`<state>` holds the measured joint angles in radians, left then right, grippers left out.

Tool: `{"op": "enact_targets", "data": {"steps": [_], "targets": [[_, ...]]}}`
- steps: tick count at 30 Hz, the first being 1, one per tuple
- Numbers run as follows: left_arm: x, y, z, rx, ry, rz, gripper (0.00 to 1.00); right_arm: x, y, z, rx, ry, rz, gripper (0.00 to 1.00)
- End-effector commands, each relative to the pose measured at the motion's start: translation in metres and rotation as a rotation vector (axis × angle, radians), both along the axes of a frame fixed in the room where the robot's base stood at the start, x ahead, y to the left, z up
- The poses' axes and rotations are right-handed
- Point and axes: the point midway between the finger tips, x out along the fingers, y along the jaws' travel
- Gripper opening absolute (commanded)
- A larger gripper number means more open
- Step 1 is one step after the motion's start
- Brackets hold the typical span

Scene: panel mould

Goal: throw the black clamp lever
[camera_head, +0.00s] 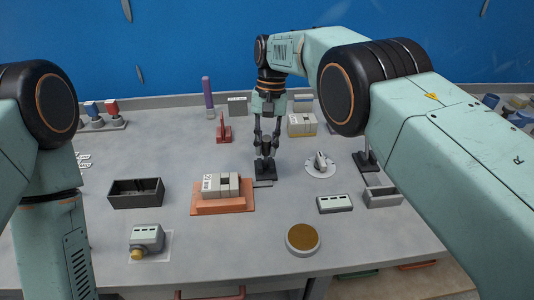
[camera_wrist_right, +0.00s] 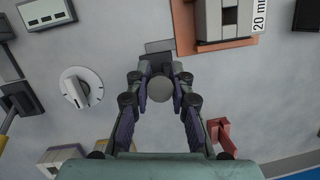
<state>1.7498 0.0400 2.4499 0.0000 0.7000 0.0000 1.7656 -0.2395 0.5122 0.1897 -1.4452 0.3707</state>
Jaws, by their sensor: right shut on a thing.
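The black clamp lever (camera_head: 265,172) stands on the table near the middle, right of the orange block fixture. My right gripper (camera_head: 265,152) points straight down over it and is shut on it. In the right wrist view the gripper (camera_wrist_right: 160,82) closes around the clamp's upper part, where a round grey end (camera_wrist_right: 160,89) shows between the fingers. The fingers partly hide the lever, so its exact angle is hard to tell. My left arm shows at the left edge of the head view; its gripper is out of view.
An orange fixture (camera_head: 196,207) with a grey block is close left of the clamp. A red clamp (camera_head: 223,133) stands behind left. A white dial (camera_head: 320,166) and another black clamp (camera_head: 364,166) stand to the right. An open black bin (camera_head: 136,199) is at left.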

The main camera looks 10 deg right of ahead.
Motion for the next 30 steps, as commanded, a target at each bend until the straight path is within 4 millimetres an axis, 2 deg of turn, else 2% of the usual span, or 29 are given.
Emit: {"op": "enact_targets", "data": {"steps": [3, 13, 14, 21, 22, 30], "targets": [[0.0, 0.0, -0.006, 0.0, 0.0, 0.0, 0.38, 0.0019, 0.0006, -0.0006, 0.001, 0.001, 0.0, 0.0], [0.0, 0.0, -0.0051, 0.0, 0.0, 0.0, 0.38, 0.0013, -0.0003, 0.0018, 0.0, 0.005, -0.001, 0.0], [0.0, 0.0, -0.005, 0.0, 0.0, 0.0, 0.38, 0.0013, -0.0004, 0.0018, 0.0, 0.005, -0.001, 0.22], [0.0001, 0.0, -0.005, 0.0, 0.0, 0.0, 0.38, 0.0008, -0.0009, 0.0017, -0.002, 0.009, -0.001, 0.42], [0.0001, 0.0, -0.005, 0.0, 0.0, 0.0, 0.38, 0.0008, -0.0009, 0.0017, -0.002, 0.009, -0.001, 0.45], [0.0001, 0.0, -0.005, 0.0, 0.0, 0.0, 0.38, 0.0004, -0.0012, 0.0017, -0.002, 0.01, -0.002, 0.45]]}}
